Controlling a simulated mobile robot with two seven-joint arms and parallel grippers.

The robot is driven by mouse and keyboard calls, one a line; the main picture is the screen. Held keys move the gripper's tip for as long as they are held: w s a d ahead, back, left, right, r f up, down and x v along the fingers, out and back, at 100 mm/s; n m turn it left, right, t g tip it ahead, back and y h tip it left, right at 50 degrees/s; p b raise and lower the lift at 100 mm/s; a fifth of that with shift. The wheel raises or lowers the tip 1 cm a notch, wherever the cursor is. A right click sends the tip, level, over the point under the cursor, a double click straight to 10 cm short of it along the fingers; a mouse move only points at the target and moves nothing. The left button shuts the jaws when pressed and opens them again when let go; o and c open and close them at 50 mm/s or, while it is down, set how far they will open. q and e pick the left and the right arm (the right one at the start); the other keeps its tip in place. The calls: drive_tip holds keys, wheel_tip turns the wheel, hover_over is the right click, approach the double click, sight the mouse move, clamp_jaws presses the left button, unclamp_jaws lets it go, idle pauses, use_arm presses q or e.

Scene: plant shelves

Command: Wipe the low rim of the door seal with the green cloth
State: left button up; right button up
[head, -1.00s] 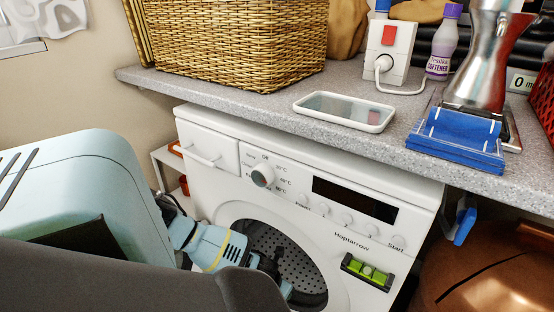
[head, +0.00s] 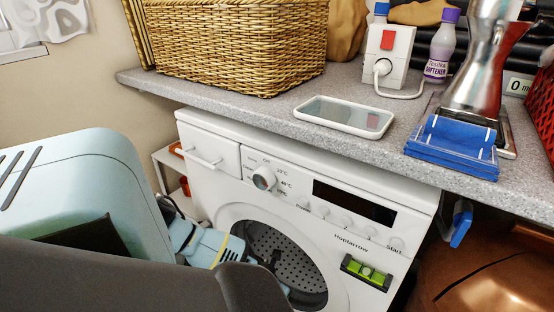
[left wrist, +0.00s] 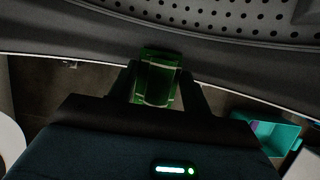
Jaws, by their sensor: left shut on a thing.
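The white washing machine (head: 205,150) stands under the counter with its round opening showing. The perforated drum (head: 300,262) is visible inside; it also shows at the top of the left wrist view (left wrist: 240,22). My left arm reaches into the opening, and in the head view its gripper is mostly hidden. In the left wrist view my left gripper (left wrist: 157,82) is shut on the green cloth (left wrist: 157,70), a small folded bundle. The cloth overlaps the dark grey door seal (left wrist: 80,35), whose low rim curves across the view; I cannot tell whether they touch. My right gripper is not in view.
The speckled grey counter (head: 270,115) overhangs the machine. It holds a wicker basket (head: 235,40), a white-rimmed tray (head: 343,115), a softener bottle (head: 441,50) and a blue block (head: 452,150). A green level (head: 367,272) is on the machine's front. A teal box (left wrist: 268,133) shows in the wrist view.

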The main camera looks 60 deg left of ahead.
use_arm(q)
drive_tip(key=shift+w+a+f+b, duration=0.15)
drive_tip(key=shift+w+a+b, duration=0.05)
drive_tip(key=shift+w+b, duration=0.15)
drive_tip(key=shift+w+a+b, duration=0.35)
drive_tip(key=shift+w+a, duration=0.05)
drive_tip(key=shift+w, duration=0.3)
drive_tip(key=shift+s+d, duration=0.1)
drive_tip(key=shift+s, duration=0.05)
drive_tip(key=shift+s+d+p, duration=0.55)
drive_tip(key=shift+s+p, duration=0.3)
drive_tip(key=shift+s, duration=0.05)
